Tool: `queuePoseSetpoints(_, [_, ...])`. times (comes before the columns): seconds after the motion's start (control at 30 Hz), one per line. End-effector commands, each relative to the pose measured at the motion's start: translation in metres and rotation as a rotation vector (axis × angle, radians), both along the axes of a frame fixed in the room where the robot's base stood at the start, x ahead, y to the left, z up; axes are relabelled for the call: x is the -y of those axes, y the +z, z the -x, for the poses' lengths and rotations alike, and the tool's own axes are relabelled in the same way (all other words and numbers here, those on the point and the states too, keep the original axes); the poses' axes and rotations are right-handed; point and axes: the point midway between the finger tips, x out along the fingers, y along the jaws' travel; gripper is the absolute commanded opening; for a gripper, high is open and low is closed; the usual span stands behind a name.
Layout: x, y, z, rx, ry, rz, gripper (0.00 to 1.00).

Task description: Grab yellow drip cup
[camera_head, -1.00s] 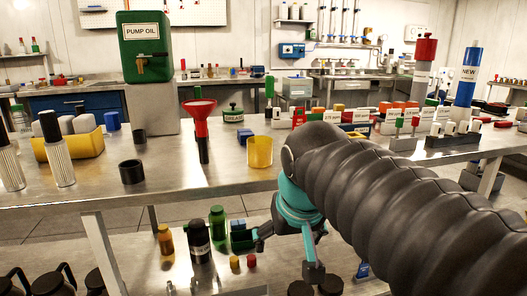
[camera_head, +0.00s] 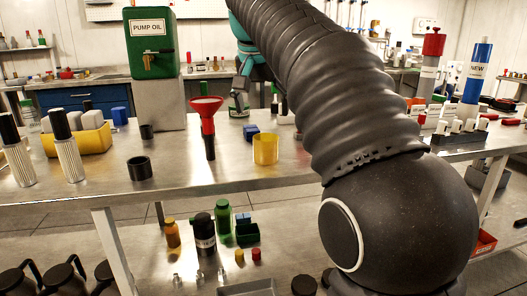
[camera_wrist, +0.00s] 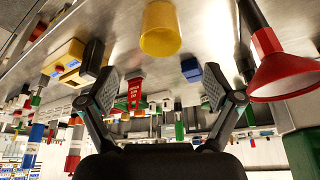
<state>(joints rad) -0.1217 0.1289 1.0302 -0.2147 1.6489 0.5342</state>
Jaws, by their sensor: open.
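The yellow drip cup (camera_head: 265,149) stands upright on the metal bench in the head view, right of the red funnel. It also shows at the top of the wrist view (camera_wrist: 160,29), which looks upside down. My gripper (camera_wrist: 158,90) is open and empty in the wrist view, its two fingers spread wide. The cup lies beyond the fingertips, apart from them.
The red funnel (camera_head: 207,112) stands close left of the cup. The green pump oil tank (camera_head: 151,43) stands at the back. Bench surface in front of the cup is clear.

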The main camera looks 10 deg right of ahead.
Motion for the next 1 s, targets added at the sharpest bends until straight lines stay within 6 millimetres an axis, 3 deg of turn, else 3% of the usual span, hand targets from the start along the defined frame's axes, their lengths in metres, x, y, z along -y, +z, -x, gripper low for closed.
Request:
queuePoseSetpoints(0.3, [0.010, -0.054, -0.018, -0.002, 0.001, -0.001, 0.90])
queuePoseSetpoints(0.63, [0.014, -0.076, -0.028, -0.001, 0.001, 0.000, 0.90])
queuePoseSetpoints(1.0, [0.022, -0.115, -0.045, 0.000, 0.001, 0.000, 0.90])
